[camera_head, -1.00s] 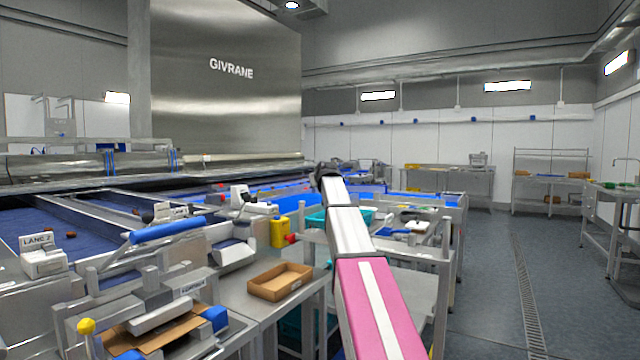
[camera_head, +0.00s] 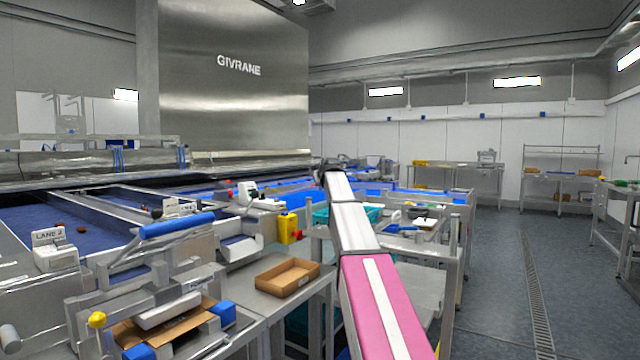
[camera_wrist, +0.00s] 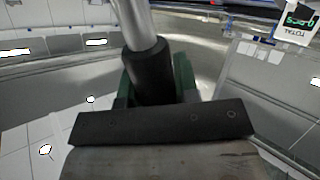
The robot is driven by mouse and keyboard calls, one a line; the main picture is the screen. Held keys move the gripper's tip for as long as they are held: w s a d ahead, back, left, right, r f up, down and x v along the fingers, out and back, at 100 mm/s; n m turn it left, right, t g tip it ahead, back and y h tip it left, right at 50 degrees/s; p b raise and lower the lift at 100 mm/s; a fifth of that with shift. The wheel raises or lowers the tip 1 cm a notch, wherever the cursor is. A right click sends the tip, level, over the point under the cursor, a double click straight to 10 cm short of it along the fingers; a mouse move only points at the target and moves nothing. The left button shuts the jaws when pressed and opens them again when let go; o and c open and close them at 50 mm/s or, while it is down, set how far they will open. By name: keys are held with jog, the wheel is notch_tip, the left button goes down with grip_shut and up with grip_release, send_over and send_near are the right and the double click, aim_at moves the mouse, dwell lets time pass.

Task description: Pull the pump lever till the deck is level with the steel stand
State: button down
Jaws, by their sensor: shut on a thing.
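In the wrist view a bare metal rod with a black grip (camera_wrist: 150,68), which looks like the pump lever, stands between the green fingers of my gripper (camera_wrist: 156,82). My gripper is shut on that black grip. The rod (camera_wrist: 137,20) runs up out of the picture, so its other end is hidden. In the head view my arm reaches forward from the bottom, and its dark far end (camera_head: 329,170) hides the grip. I cannot pick out the deck or the steel stand for certain, nor compare their heights.
A steel side table with a cardboard tray (camera_head: 288,277) stands left of my arm. Further left is a sorting machine with a blue-handled bar (camera_head: 177,225) and blue belts (camera_head: 60,232). A teal crate (camera_head: 350,214) sits behind my arm. Open floor (camera_head: 500,280) lies to the right.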

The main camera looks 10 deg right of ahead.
jog(key=shift+s+d+r+m+t, duration=0.4)
jog(key=shift+s+d, duration=0.2)
jog(key=shift+s, duration=0.05)
jog(key=shift+m+t+y, duration=0.4)
jog(key=shift+m+t, duration=0.2)
jog(key=shift+t, duration=0.2)
jog(key=shift+s+d+r, duration=0.25)
jog(key=shift+s+d, duration=0.45)
jog(key=shift+s+d+r, duration=0.25)
jog(key=shift+s+d, duration=0.45)
jog(key=s+d+m+t, duration=0.1)
jog(key=s+d, duration=0.1)
jog(key=shift+s+d+r, duration=0.1)
jog(key=shift+s+d, duration=0.25)
